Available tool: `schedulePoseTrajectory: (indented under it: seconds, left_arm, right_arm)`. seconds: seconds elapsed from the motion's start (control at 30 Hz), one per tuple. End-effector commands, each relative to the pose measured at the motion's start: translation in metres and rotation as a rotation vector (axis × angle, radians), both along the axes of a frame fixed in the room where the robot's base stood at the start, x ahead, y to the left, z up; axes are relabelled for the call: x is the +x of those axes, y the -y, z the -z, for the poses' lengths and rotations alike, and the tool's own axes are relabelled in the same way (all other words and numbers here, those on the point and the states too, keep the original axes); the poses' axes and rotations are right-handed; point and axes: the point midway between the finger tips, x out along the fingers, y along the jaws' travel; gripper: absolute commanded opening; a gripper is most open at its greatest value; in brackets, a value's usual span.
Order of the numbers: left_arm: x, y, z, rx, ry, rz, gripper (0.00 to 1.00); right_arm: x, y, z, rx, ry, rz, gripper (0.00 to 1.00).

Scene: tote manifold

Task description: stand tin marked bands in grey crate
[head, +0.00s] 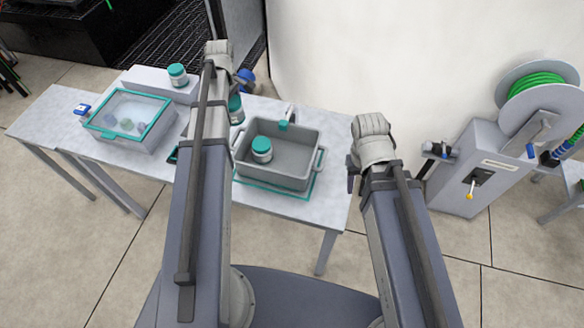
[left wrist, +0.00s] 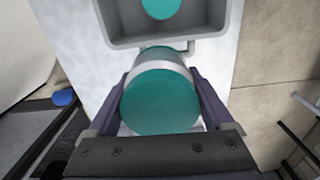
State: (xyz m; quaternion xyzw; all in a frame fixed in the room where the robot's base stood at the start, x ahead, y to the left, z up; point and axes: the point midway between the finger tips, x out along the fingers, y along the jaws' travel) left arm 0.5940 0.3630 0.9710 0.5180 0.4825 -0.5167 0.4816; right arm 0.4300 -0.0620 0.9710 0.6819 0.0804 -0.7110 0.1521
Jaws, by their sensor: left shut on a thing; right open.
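My left gripper (left wrist: 160,84) is shut on a tin with a teal lid and a pale band (left wrist: 160,105). In the head view this tin (head: 236,110) shows beside my left arm, just left of the grey crate; the left fingers are mostly hidden there. The grey crate (head: 268,176) stands on the table, and its rim (left wrist: 122,40) shows beyond the held tin in the left wrist view. A teal-lidded tin (head: 262,150) stands upright inside the crate. My right gripper (head: 370,172) is open and empty, right of the table. I cannot read the held tin's marking.
A teal-lidded tin (head: 178,75) stands on a white block (head: 150,82) at the back left. A clear-lidded box with a teal rim (head: 128,114) is in front of it. A green hose reel (head: 538,86) stands far right. The crate has free floor beside its tin.

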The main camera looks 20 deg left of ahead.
Motion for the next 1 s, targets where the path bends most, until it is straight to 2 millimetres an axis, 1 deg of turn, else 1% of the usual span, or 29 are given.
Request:
schedulePoseTrajectory:
  seconds: [0.07,0.17,0.27,0.3,0.37,0.4,0.5,0.6,0.63,0.67,0.7,0.8,0.9,1.0]
  left_arm:
    - [0.000,0.002,0.000,0.000,0.000,0.003,0.27]
    - [0.001,0.017,0.003,0.000,0.000,0.027,0.27]
    - [0.001,0.051,0.007,0.000,0.000,0.084,0.27]
    - [0.000,0.069,0.010,0.000,0.000,0.114,0.27]
    - [-0.001,0.096,0.013,0.000,0.000,0.160,0.27]
    - [-0.003,0.113,0.015,0.000,0.000,0.189,0.27]
    - [-0.008,0.148,0.018,0.000,-0.001,0.251,0.27]
    - [-0.013,0.178,0.021,0.000,-0.001,0.304,0.27]
    - [-0.014,0.184,0.025,0.000,-0.001,0.316,0.27]
    - [-0.014,0.184,0.035,0.000,-0.001,0.317,0.27]
    - [-0.015,0.187,0.040,0.000,-0.001,0.322,0.27]
    - [-0.017,0.196,0.051,0.000,-0.001,0.337,0.27]
    - [-0.018,0.202,0.058,0.000,-0.001,0.350,0.27]
    - [-0.019,0.205,0.061,0.000,-0.001,0.355,0.27]
  right_arm:
    - [0.000,0.000,0.000,0.000,0.000,0.000,0.50]
    - [0.000,0.000,0.003,0.000,0.000,0.000,0.50]
    - [0.000,0.000,0.007,0.000,0.000,0.000,0.50]
    - [0.000,0.000,0.009,0.000,0.000,0.000,0.50]
    - [0.000,0.000,0.013,0.000,0.000,0.000,0.50]
    - [0.000,0.000,0.015,0.000,0.000,0.000,0.50]
    - [0.000,0.000,0.018,0.000,0.000,0.000,0.50]
    - [0.000,0.000,0.021,0.000,0.000,0.000,0.50]
    - [0.000,0.000,0.024,0.000,0.000,0.000,0.50]
    - [0.000,0.000,0.034,0.000,0.000,0.000,0.50]
    - [0.000,0.000,0.040,0.000,0.000,0.000,0.50]
    - [0.000,0.000,0.050,0.000,0.000,0.000,0.50]
    - [0.000,0.000,0.058,0.000,0.000,0.000,0.50]
    - [0.000,0.000,0.060,0.000,0.000,0.000,0.50]
